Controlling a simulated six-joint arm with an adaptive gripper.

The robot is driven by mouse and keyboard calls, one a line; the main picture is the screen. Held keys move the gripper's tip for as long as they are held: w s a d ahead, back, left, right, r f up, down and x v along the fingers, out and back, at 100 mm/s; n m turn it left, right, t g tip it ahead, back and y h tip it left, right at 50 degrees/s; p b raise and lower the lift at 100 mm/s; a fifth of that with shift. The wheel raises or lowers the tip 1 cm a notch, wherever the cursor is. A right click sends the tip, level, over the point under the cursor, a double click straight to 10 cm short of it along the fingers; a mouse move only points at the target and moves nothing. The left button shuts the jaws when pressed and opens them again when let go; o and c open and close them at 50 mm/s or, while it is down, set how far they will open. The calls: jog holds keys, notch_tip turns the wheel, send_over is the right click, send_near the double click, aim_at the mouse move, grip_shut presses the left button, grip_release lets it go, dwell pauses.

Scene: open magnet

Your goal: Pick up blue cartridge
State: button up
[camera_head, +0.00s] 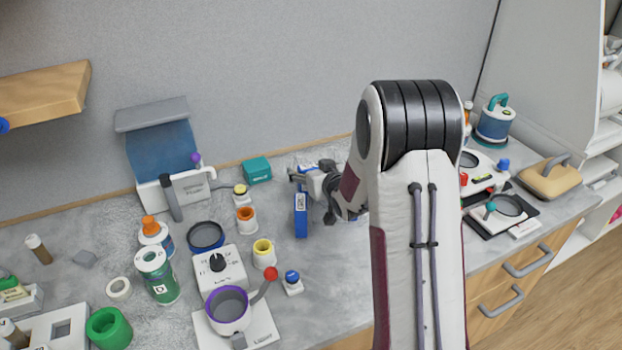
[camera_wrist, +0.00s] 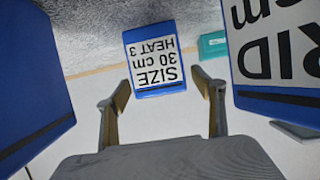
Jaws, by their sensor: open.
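A blue cartridge (camera_wrist: 153,58) with a white label reading "SIZE 30 cm HEAT 3" shows in the wrist view, beyond and between the fingertips. My gripper (camera_wrist: 162,98) is open, a finger on each side of its lower part; I cannot tell whether they touch it. Another blue panel (camera_wrist: 30,85) is close at the left. A blue piece with a large label (camera_wrist: 278,48) is close at the right. In the head view a blue cartridge (camera_head: 301,222) stands by my gripper (camera_head: 298,176); I cannot tell which of these it is. My arm hides part of the area.
A teal box (camera_head: 257,170) stands behind to the left and also shows in the wrist view (camera_wrist: 212,45). A white knob unit (camera_head: 220,268), a purple-rimmed cup (camera_head: 228,308) and a blue-knobbed piece (camera_head: 292,281) stand front left. The wall is behind the grey counter.

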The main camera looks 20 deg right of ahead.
dwell(0.4)
jog(key=c, duration=1.2)
jog(key=shift+c, duration=0.2)
jog(key=shift+r, duration=0.2)
jog(key=shift+r, duration=4.85)
